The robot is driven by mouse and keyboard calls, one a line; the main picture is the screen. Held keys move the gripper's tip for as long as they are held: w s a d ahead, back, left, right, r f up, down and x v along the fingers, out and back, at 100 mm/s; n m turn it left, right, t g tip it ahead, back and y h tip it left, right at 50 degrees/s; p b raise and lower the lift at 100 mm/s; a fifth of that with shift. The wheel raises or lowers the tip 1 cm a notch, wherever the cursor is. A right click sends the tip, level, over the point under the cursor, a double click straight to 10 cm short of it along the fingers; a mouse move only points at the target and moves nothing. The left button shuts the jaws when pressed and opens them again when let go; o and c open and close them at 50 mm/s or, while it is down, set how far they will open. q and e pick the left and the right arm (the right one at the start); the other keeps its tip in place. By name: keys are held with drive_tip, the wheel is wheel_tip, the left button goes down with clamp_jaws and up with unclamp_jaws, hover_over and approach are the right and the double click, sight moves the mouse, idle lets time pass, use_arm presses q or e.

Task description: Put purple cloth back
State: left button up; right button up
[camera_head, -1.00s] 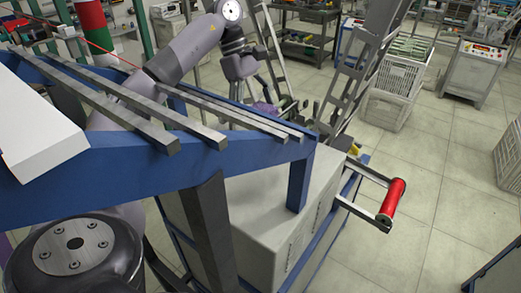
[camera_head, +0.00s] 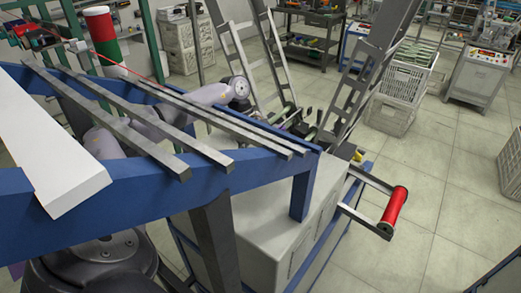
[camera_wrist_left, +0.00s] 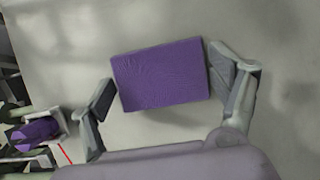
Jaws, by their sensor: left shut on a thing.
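The purple cloth (camera_wrist_left: 160,75) shows in the left wrist view as a flat, tilted rectangle over a pale grey surface. It lies between the two fingers of my left gripper (camera_wrist_left: 163,72), which is shut on it. I cannot tell how far the cloth is above the surface. In the head view, my left arm reaches behind the blue frame, and its gripper and the cloth are hidden. My right gripper is in neither view.
A blue frame with metal bars (camera_head: 215,118) crosses the head view's foreground. A red roller (camera_head: 394,206) sticks out at the right of the grey machine box (camera_head: 275,225). A purple roll (camera_wrist_left: 38,131) lies among machine parts in the wrist view.

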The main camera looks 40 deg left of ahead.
use_arm(q)
drive_tip(key=shift+d+f, duration=0.1)
drive_tip(key=shift+f, duration=0.1)
drive_tip(key=o, duration=1)
drive_tip(key=shift+r, duration=0.1)
drive_tip(key=shift+o, duration=0.2)
drive_tip(key=shift+r, duration=0.4)
drive_tip(key=b+v, duration=0.2)
drive_tip(key=v, duration=0.9)
drive_tip(key=shift+a+r+b, duration=0.2)
drive_tip(key=shift+r+b, duration=0.05)
drive_tip(key=shift+b, duration=0.1)
